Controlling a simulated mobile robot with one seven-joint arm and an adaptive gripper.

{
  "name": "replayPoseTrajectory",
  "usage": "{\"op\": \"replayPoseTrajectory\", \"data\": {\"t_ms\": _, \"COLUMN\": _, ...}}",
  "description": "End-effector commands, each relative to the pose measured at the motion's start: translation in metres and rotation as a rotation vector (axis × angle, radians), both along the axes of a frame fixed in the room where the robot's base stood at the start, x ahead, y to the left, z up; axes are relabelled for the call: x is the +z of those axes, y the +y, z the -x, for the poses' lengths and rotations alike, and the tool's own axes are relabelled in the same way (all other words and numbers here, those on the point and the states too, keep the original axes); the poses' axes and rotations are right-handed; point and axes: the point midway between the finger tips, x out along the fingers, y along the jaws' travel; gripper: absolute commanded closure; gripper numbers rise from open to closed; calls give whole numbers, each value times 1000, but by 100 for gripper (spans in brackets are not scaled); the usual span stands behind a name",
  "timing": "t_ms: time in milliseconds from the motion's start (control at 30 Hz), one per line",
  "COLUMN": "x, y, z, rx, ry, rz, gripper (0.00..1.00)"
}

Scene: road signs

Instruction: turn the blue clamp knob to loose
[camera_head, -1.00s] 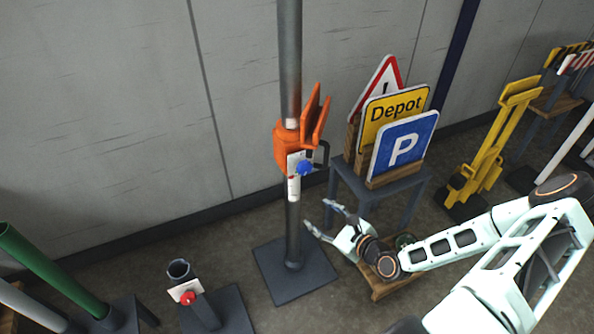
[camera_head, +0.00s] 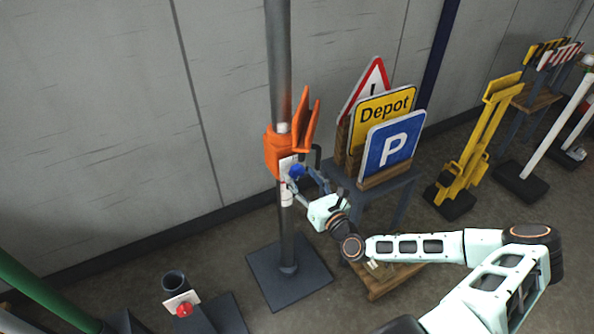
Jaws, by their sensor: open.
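The blue clamp knob (camera_head: 297,171) sits on the front of the orange clamp (camera_head: 277,150), which is fixed around a grey upright pole (camera_head: 280,80). A white label plate (camera_head: 286,165) shows beside the knob. My gripper (camera_head: 304,184) is open at the knob, its fingers pointing up and left. One finger is near the plate on the left, the other to the right of the knob. The fingers partly cover the knob, and I cannot tell whether they touch it.
A grey stand (camera_head: 385,182) holding signs, among them a blue P sign (camera_head: 392,147) and a yellow Depot sign (camera_head: 386,108), is just right of the pole. A short post with a red knob (camera_head: 184,310) stands at lower left. Yellow folded frames (camera_head: 478,145) stand at right.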

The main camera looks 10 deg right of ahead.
Motion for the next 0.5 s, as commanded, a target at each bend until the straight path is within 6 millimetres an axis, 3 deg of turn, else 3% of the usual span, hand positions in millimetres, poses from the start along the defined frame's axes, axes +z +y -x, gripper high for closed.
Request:
{"op": "replayPoseTrajectory", "data": {"t_ms": 200, "x": 0, "y": 8, "z": -23, "rx": 1, "ry": 0, "rz": 2, "gripper": 48}}
{"op": "replayPoseTrajectory", "data": {"t_ms": 500, "x": 0, "y": 9, "z": -28, "rx": 0, "ry": 1, "rz": 1, "gripper": 48}}
